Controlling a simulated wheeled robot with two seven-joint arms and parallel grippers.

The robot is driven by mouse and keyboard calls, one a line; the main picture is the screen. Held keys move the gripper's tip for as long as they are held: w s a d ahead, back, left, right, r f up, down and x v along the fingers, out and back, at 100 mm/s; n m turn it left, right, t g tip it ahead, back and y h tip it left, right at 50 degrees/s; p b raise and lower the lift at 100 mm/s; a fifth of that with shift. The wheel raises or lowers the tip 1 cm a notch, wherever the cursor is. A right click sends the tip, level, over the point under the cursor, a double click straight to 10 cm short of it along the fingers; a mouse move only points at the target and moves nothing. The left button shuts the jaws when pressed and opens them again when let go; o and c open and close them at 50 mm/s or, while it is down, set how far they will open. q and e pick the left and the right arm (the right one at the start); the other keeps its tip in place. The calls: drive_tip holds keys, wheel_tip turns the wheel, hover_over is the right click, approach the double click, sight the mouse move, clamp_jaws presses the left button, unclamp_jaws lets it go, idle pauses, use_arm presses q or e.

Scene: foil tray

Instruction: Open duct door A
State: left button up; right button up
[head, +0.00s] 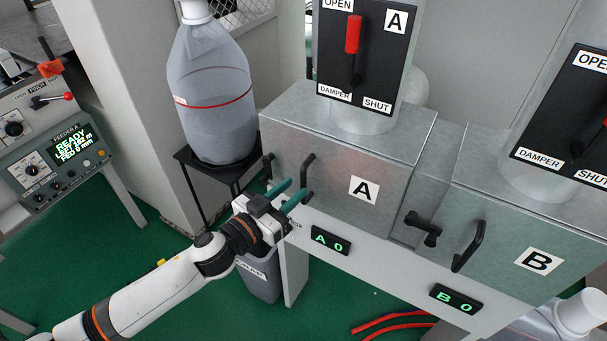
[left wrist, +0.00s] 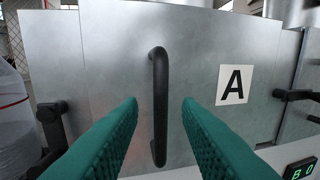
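Duct door A (head: 338,178) is a grey metal panel with a white "A" label, and it looks closed. It also fills the left wrist view (left wrist: 195,60). Its black bar handle (head: 308,176) stands upright near the door's left side. My left gripper (head: 286,191) is open in front of the door, just left of the handle in the head view. In the left wrist view the handle (left wrist: 159,105) shows between the two green fingertips, which seem not to touch it. My right gripper is not in view.
Black latches (head: 268,167) and (head: 423,228) sit beside door A. Door B (head: 510,235), with its own handle (head: 468,246), is at the right. The damper A panel (head: 378,62) is above. A large clear bottle (head: 208,125) stands on a black stand at the left.

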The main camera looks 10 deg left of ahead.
sight(304, 200)
use_arm(q)
drive_tip(key=shift+p+x, duration=0.4)
drive_tip(key=shift+x, duration=1.9)
clamp_jaws()
